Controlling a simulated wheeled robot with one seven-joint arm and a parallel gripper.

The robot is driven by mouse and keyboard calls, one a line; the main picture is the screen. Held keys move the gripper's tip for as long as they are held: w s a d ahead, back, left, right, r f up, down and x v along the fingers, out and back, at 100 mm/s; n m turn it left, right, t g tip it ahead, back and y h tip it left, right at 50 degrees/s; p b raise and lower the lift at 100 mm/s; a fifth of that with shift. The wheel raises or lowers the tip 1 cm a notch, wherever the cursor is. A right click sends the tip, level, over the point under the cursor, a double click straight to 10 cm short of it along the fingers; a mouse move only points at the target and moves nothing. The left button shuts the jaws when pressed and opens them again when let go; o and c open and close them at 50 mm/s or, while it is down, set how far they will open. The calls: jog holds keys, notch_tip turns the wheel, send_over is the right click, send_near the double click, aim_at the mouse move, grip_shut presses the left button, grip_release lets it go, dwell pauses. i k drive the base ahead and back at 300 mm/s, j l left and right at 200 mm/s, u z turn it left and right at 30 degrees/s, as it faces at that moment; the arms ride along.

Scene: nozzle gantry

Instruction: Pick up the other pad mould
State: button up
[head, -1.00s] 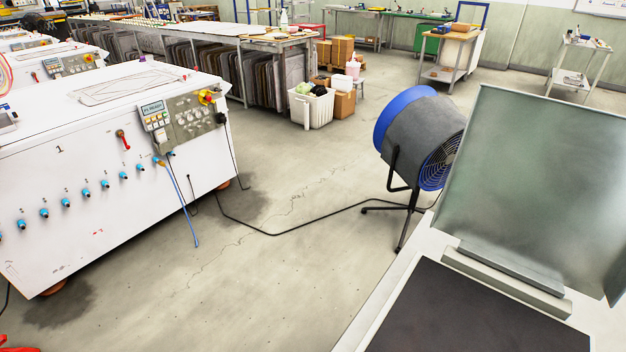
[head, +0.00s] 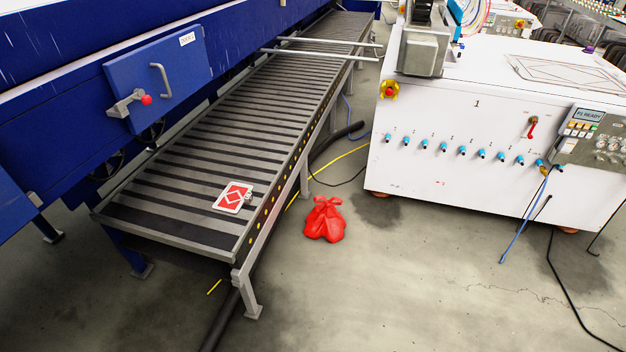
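I cannot make out a pad mould for certain in the head view. A small flat red and white piece with a diamond mark (head: 232,197) lies on the near end of the roller conveyor (head: 165,238); I cannot tell what it is. The white machine marked 1 (head: 455,190) stands at the right, with a row of blue fittings and a control panel (head: 588,138). My gripper is not in view.
A blue machine (head: 60,90) with a handled hatch runs along the conveyor's left side. A red bag (head: 324,220) lies on the floor between conveyor and white machine. A yellow cable and dark hose run beside the conveyor. The foreground floor (head: 400,300) is clear.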

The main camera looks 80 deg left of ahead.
aim_at(233, 197)
jog(key=u, duration=3.05)
jog(key=i+l+u, duration=0.3)
jog(key=i+l, duration=0.2)
jog(key=i, duration=0.4)
jog(key=i+l+u, duration=0.3)
jog(key=i+l, duration=0.4)
jog(key=i, duration=0.1)
